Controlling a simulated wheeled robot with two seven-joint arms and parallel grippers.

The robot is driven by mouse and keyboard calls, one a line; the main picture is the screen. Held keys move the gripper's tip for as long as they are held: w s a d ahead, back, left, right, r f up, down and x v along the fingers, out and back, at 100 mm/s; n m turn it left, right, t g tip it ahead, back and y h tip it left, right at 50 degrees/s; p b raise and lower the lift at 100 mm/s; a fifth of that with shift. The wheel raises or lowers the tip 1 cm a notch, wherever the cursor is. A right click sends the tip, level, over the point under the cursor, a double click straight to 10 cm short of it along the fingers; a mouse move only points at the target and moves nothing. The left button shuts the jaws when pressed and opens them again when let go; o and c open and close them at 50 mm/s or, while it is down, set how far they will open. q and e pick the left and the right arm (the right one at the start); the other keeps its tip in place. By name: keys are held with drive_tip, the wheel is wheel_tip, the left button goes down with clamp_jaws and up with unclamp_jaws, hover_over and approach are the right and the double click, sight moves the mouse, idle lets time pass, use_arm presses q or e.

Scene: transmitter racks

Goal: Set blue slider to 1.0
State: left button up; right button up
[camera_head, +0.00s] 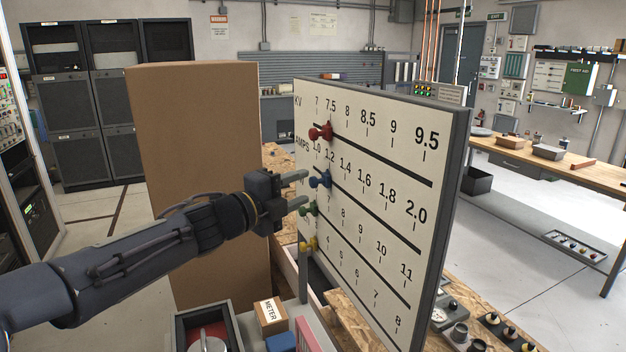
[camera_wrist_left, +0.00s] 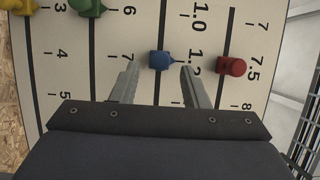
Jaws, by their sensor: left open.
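A white upright panel (camera_head: 375,205) bears slotted scales with coloured knobs. The blue slider (camera_head: 320,180) sits on the AMPS slot; in the left wrist view the blue knob (camera_wrist_left: 160,60) has its pointer about level with the 1.2 label (camera_wrist_left: 195,61). The 1.0 label (camera_wrist_left: 200,18) lies further up in that view. My left gripper (camera_head: 304,187) is open in front of the panel's left side. In the left wrist view its fingertips (camera_wrist_left: 159,69) lie one on each side of the blue knob, with a gap on both sides.
A red knob (camera_head: 320,132) sits above the blue one, and green (camera_head: 308,208) and yellow (camera_head: 308,245) knobs below. A tall brown box (camera_head: 195,150) stands behind my left arm. A box marked METER (camera_head: 270,315) is low in front. A workbench (camera_head: 540,160) stands at right.

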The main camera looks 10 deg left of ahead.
sight(311, 183)
use_arm(q)
drive_tip(key=x, duration=0.5)
drive_tip(key=shift+a+p, duration=0.1)
drive_tip(key=shift+p, duration=0.2)
clamp_jaws()
